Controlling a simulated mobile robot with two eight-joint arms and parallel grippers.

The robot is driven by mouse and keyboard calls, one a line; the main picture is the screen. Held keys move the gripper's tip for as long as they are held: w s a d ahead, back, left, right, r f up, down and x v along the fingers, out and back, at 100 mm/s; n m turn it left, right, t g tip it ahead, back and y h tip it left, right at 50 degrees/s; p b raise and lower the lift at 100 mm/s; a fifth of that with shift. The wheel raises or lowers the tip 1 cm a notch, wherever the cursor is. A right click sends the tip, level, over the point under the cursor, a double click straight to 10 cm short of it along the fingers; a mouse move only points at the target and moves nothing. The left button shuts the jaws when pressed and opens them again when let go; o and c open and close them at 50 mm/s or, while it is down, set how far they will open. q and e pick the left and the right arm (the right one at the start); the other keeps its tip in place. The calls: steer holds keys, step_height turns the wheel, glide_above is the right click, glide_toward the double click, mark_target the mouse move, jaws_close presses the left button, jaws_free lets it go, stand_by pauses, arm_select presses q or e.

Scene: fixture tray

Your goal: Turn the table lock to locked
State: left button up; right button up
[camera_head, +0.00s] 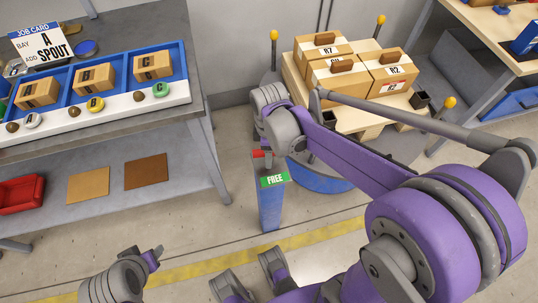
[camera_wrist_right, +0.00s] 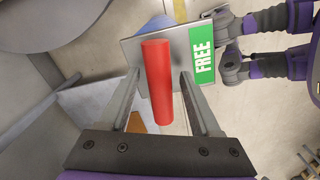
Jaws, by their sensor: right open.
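The table lock is a blue post (camera_head: 270,205) with a green plate reading FREE (camera_head: 272,180). Its red handle (camera_wrist_right: 158,82) lies between the two fingers of my right gripper (camera_wrist_right: 160,74) in the right wrist view. The fingers are open, with a gap visible on each side of the handle. In the head view, the red handle (camera_head: 258,153) shows at the top of the post, and my right arm partly hides that area. My left gripper (camera_head: 152,257) is at the bottom left of the head view, away from the lock; its jaw opening is unclear.
A round table with a pallet (camera_head: 362,118) and several cardboard boxes (camera_head: 326,71) stands behind the lock. Posts with yellow knobs (camera_head: 448,102) surround it. A workbench (camera_head: 205,105) with a blue tray (camera_head: 188,66) is at left. The floor between bench and post is clear.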

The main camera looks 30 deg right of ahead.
steer(key=shift+f, duration=0.8)
